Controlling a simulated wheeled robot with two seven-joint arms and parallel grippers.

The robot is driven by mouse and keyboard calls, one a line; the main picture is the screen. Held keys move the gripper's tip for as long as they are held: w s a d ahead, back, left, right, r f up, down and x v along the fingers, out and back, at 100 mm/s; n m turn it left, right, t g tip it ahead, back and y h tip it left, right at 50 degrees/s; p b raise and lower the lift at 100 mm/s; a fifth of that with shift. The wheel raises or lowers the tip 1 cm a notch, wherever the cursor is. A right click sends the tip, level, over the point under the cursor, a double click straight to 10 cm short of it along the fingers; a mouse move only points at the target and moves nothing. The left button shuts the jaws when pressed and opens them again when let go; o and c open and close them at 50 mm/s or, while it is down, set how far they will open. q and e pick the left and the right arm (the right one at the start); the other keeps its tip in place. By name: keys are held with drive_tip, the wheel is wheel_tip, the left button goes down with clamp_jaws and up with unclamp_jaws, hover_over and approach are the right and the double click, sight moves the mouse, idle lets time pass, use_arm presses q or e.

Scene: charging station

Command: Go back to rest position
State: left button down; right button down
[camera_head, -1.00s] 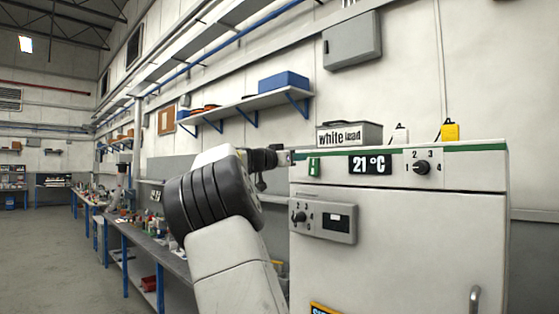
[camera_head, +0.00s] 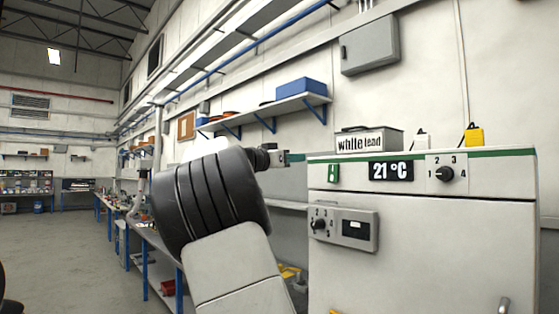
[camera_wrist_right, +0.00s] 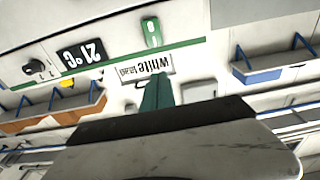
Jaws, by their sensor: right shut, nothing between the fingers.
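My right arm rises in the middle of the head view, a white link with a dark ribbed joint. My right gripper (camera_head: 285,158) sits beyond it, small and partly hidden, pointing right beside the upper left corner of the white cabinet (camera_head: 430,240). Its teal fingers show in the right wrist view (camera_wrist_right: 157,92); they are shut with nothing between them. In the head view a gap to the cabinet cannot be judged. My left gripper is not in view.
The cabinet carries a 21 °C display (camera_head: 391,170), a knob (camera_head: 444,174) and a small control box (camera_head: 344,229). A "white lead" box (camera_head: 368,140) and a yellow object (camera_head: 474,135) stand on top. A workbench (camera_head: 150,240) runs behind my arm. Open floor (camera_head: 60,250) lies left.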

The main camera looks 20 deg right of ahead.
drive_tip(key=s+d+f+n+g+y, duration=0.1)
drive_tip(key=d+f+y, duration=0.2)
drive_tip(key=d+f, duration=0.55)
drive_tip(key=s+a+f+n+g+y, duration=0.15)
drive_tip(key=s+f+y, duration=0.25)
drive_tip(key=f, duration=0.6)
drive_tip(key=s+a+f+n+y, duration=0.1)
drive_tip(key=s+f+n+y, duration=0.2)
drive_tip(key=f, duration=0.6)
drive_tip(key=s+a+f+n+y, duration=0.2)
drive_tip(key=s+a+n+y, duration=0.1)
drive_tip(key=s+a, duration=0.5)
drive_tip(key=s+a+f+n+t+y, duration=0.1)
drive_tip(key=s+a+f+n+y, duration=0.1)
drive_tip(key=s+a, duration=0.6)
drive_tip(key=s+a+f+n+y, duration=0.3)
drive_tip(key=s+a+y, duration=0.1)
drive_tip(key=s+a, duration=0.4)
drive_tip(key=shift+s+f+n+t+y, duration=0.3)
drive_tip(key=shift+f+n+t, duration=0.05)
